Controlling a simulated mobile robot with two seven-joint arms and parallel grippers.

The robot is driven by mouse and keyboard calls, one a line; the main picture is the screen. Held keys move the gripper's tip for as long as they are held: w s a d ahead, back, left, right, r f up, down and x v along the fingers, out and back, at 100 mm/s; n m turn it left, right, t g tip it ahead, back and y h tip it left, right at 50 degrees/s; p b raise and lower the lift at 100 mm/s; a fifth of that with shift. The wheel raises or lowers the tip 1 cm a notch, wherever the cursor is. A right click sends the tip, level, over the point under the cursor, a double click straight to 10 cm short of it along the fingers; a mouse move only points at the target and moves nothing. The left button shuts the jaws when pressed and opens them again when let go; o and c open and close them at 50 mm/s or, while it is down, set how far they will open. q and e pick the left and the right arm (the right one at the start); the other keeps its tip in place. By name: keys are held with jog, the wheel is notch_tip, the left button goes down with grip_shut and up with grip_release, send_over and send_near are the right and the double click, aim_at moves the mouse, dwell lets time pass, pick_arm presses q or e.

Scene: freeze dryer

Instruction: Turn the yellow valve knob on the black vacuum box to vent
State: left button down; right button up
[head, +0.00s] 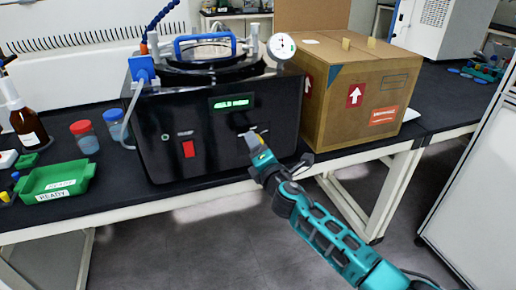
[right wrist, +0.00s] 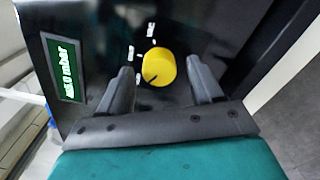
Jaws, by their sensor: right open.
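The black vacuum box (head: 217,125) stands on the dark bench in the head view, with a lit green display and a red switch on its front. The yellow valve knob (right wrist: 159,68) shows on the black panel in the right wrist view, with small white labels beside it and a dark pointer mark. In the head view the knob is mostly hidden by my gripper. My right gripper (right wrist: 164,84) is open, its two fingers on either side of the knob with visible gaps. Whether the fingertips reach past the knob's face, I cannot tell. My left gripper is not in view.
A cardboard box (head: 352,92) stands close to the right of the vacuum box. A green tray (head: 55,181), jars with red (head: 84,137) and blue lids (head: 115,122), and a brown bottle (head: 27,124) stand on the left. The floor in front of the bench is clear.

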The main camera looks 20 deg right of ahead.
jog(key=s, duration=1.3)
jog(key=shift+d+p, duration=0.25)
jog(key=shift+p, duration=0.15)
jog(key=s+a+f+m+g+y+p, duration=0.1)
jog(key=s+f+m+g, duration=0.6)
jog(key=s+f+m, duration=1)
jog(key=s+m, duration=0.2)
jog(key=m, duration=0.2)
jog(key=shift+s, duration=0.2)
